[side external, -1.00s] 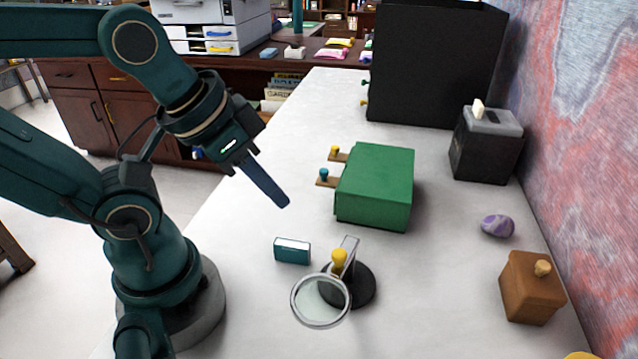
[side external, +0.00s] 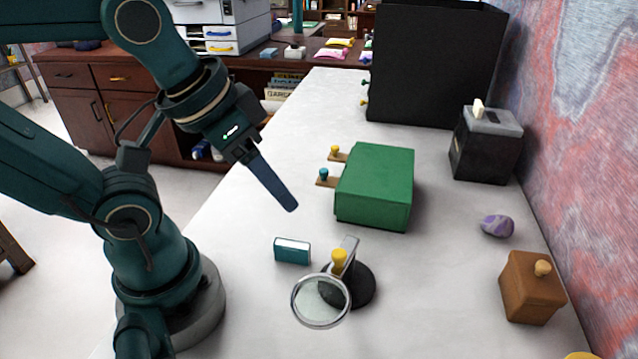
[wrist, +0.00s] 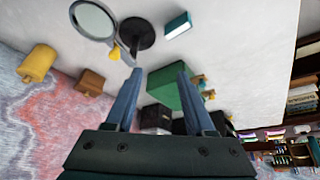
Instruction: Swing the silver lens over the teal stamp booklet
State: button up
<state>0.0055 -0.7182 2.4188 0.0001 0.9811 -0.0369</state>
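The silver lens (side external: 320,301) is a round framed glass on an arm with a yellow knob (side external: 339,258), pivoting on a black round base (side external: 361,288). It hangs to the front left of the base. The teal stamp booklet (side external: 292,251) stands on the desk behind the lens and apart from it. My gripper (side external: 291,207) is in the air behind and above the booklet, touching nothing. In the wrist view my gripper (wrist: 157,68) has its two blue fingers spread with nothing between them. The lens (wrist: 92,20) and booklet (wrist: 178,25) show at the top there.
A green box (side external: 375,185) with two knobbed tabs stands right of my gripper. A brown lidded box (side external: 531,287), a purple stone (side external: 497,226) and a black toaster-like box (side external: 486,145) line the wall side. The desk left of the booklet is clear.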

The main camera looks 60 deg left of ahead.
aim_at(340, 253)
jog(key=w+d+m+g, duration=0.1)
jog(key=d, duration=0.1)
jog(key=w+d+g, duration=0.2)
jog(key=d, duration=0.1)
jog(key=w+d+m+g, duration=0.1)
jog(key=w+d+g, duration=0.1)
jog(key=shift+d+f+m, duration=0.3)
jog(key=shift+s+d+f, duration=0.15)
jog(key=shift+d+f, duration=0.1)
jog(key=shift+f, duration=2.65)
grip_shut()
